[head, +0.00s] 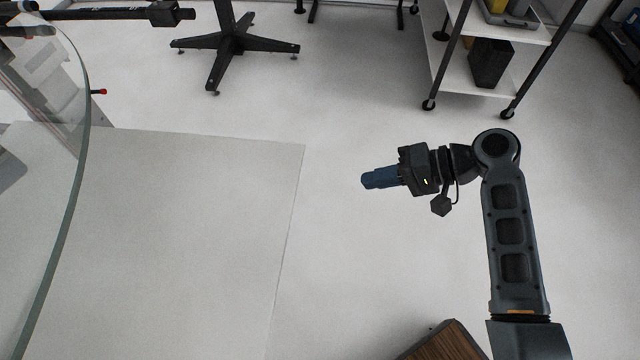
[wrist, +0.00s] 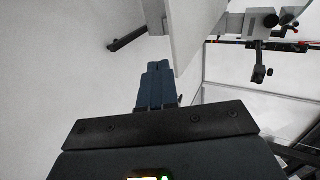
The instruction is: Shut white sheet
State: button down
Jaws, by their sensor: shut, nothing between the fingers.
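The white sheet (head: 190,230) is a large flat pale panel at the left of the head view, with a straight right edge. In the wrist view a pale panel (wrist: 192,32) beyond the fingers, right of centre, looks like the same sheet. My gripper (head: 366,181) is to the right of the sheet's right edge in the head view, with a gap between them, and points left. Its blue fingers are together and empty. They also show in the middle of the wrist view (wrist: 157,68). I cannot tell the sheet's exact tilt or its hinge.
A curved glass edge (head: 78,180) stands at the far left. A black star-shaped stand base (head: 235,45) is at the back. A wheeled shelf (head: 520,32) stands at the back right. A brown wooden object (head: 447,343) is at the bottom. The floor around my gripper is clear.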

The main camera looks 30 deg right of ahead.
aim_at(164, 173)
jog(key=r+x, duration=0.1)
jog(key=x, duration=1.2)
jog(key=shift+w+a+r+b, duration=0.3)
jog(key=shift+w+a+b, duration=0.15)
jog(key=shift+a, duration=0.1)
jog(key=w+a+b, duration=0.1)
jog(key=w+a, duration=0.5)
jog(key=a, duration=0.2)
jog(key=w+a+b, duration=0.1)
jog(key=w+a, duration=0.5)
jog(key=a, duration=0.1)
jog(key=w+a+b, duration=0.1)
jog(key=w+a, duration=0.5)
jog(key=a, duration=0.2)
jog(key=shift+w+a+f+b, duration=0.1)
jog(key=shift+w+a+b, duration=0.05)
jog(key=shift+a+b, duration=0.25)
jog(key=shift+w+a, duration=0.35)
jog(key=shift+a, duration=0.05)
jog(key=shift+r, duration=0.2)
